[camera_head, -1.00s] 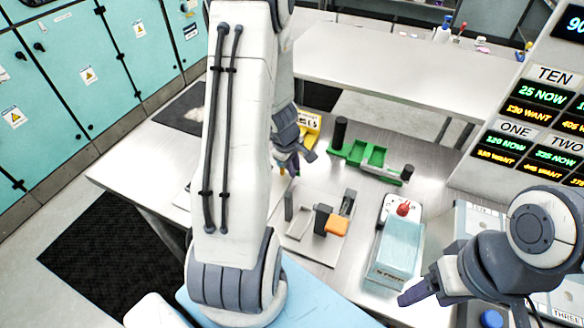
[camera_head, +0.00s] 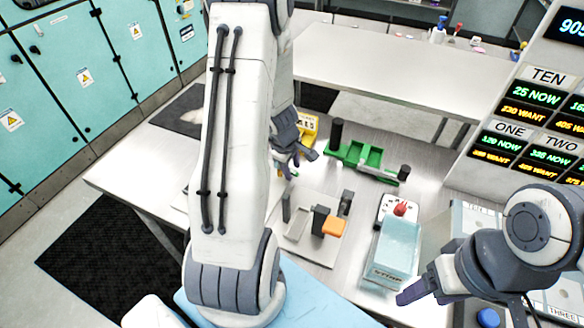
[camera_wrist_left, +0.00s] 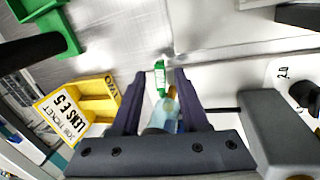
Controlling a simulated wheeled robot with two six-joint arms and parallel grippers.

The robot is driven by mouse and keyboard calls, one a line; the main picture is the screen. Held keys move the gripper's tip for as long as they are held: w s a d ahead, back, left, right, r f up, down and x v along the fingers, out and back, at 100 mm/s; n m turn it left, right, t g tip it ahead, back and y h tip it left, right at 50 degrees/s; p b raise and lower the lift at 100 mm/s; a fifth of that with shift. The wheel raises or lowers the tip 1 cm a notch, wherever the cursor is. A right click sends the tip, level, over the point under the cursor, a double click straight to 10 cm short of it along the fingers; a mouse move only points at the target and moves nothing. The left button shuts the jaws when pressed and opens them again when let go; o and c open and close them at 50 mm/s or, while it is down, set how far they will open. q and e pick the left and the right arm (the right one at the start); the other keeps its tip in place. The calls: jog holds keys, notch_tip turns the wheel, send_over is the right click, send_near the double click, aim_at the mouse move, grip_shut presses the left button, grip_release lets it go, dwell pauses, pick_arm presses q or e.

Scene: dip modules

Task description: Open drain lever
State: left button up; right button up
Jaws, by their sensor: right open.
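A red knob (camera_head: 400,208) sits on a white block (camera_head: 386,213) behind a light blue tank (camera_head: 393,252); I cannot tell whether it is the drain lever. A lever-like orange piece (camera_head: 333,228) sits on a metal fixture left of the tank. My right gripper (camera_head: 404,297) is open beside the tank's near right corner. My left gripper (camera_head: 300,155) is left of the green rack, partly hidden by its arm. In the left wrist view its fingers (camera_wrist_left: 160,75) are apart around or above a small green and pale blue item (camera_wrist_left: 164,112); contact is unclear.
The green rack (camera_head: 360,158) with dark posts stands behind the fixture. A yellow ticket holder (camera_wrist_left: 97,92) is by my left gripper. A display board (camera_head: 535,130) stands at the right. A second table (camera_head: 400,75) at the back is mostly clear.

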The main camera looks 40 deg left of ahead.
pick_arm(q)
jog(key=p+v, duration=0.6)
jog(key=v, duration=0.4)
jog(key=shift+r+p, duration=0.2)
jog(key=shift+p, duration=0.1)
jog(key=shift+d, duration=0.1)
jog(key=s+d+r+m+h+b, duration=0.1)
jog(key=d+r+m+h+b, duration=0.2)
jog(key=d+m, duration=1.2)
jog(key=s+d+r+m+g+y+b, duration=0.1)
jog(key=s+d+r+m+b, duration=0.3)
jog(key=s+d+m, duration=0.7)
jog(key=s+d+g, duration=0.1)
jog(key=s+d, duration=0.2)
jog(key=s, duration=0.2)
jog(key=shift+s+d+g+y, duration=0.3)
jog(key=shift+g+y, duration=0.1)
